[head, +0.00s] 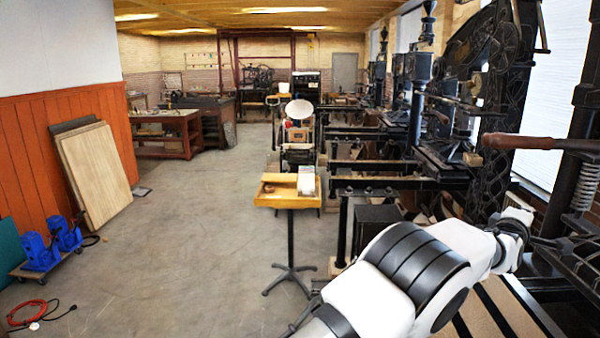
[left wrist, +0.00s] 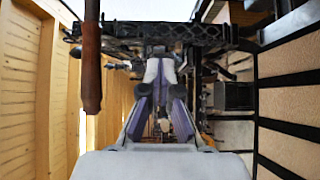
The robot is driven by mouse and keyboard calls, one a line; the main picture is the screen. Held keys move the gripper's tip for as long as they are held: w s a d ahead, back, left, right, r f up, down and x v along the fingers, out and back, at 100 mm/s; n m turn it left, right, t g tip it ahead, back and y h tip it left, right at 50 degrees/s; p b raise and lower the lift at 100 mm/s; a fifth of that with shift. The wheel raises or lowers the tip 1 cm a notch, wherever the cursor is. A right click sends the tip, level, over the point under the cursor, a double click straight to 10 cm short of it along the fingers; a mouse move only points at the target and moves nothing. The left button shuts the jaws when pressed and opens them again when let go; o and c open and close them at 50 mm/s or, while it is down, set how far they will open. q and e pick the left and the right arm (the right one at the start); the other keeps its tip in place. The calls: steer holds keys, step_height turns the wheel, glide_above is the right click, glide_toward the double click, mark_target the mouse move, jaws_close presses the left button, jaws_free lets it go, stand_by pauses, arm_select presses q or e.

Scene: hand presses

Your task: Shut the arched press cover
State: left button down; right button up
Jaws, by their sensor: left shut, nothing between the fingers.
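My left arm enters the head view at the lower right, and its gripper (head: 560,244) is partly lost against dark press parts. In the left wrist view the gripper (left wrist: 162,65) is shut with nothing between its fingers, in front of dark ironwork. The near press has a black ornate arched frame (head: 500,100). I cannot clearly pick out an arched cover on it or tell how it stands. A wooden-handled lever (head: 522,142) is above my gripper; a wooden handle also shows in the left wrist view (left wrist: 90,65). My right gripper is not in view.
A stand with a yellow tray (head: 268,200) is left of my arm. More black presses (head: 420,95) line the right side. Blue machines (head: 40,250) on a dolly and a red cable (head: 28,310) lie at the lower left. The concrete floor (head: 180,230) is mostly open.

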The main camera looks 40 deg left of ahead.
arm_select(q)
steer(key=shift+w+d+f, duration=0.3)
steer(key=shift+d+f, duration=0.2)
steer(key=shift+f, duration=0.15)
steer(key=shift+w+d+f, duration=0.3)
steer(key=shift+d+f, duration=0.2)
steer(key=shift+f, duration=0.1)
